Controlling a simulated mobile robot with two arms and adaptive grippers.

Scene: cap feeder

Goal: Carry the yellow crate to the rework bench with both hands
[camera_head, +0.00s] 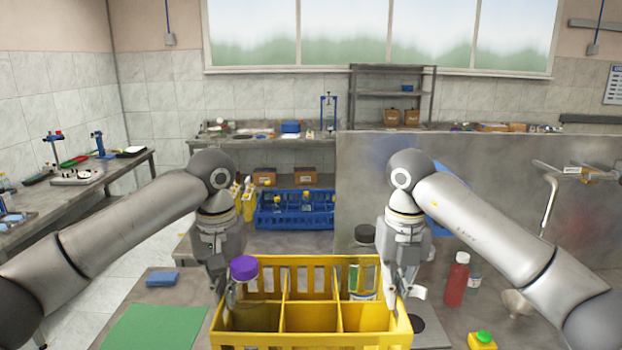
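The yellow crate (312,338) is at the bottom centre of the head view, close to me, with dividers making several compartments. A clear bottle with a purple cap (244,268) stands in its left part. A dark-capped bottle (365,235) shows at its back right; I cannot tell whether it is inside. My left gripper (226,290) points down at the crate's left side, its fingertips partly hidden by the purple-capped bottle. My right gripper (406,291) points down at the right side, its fingers at the wall. Whether either grips the wall is unclear. Which bench is the rework bench is unclear.
A green mat (155,328) and blue block (162,279) lie left of the crate. A red bottle (456,282) and a green-capped yellow container (483,341) stand to the right. A blue crate (293,212) is behind; a metal panel (500,195) stands back right. Floor shows at left.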

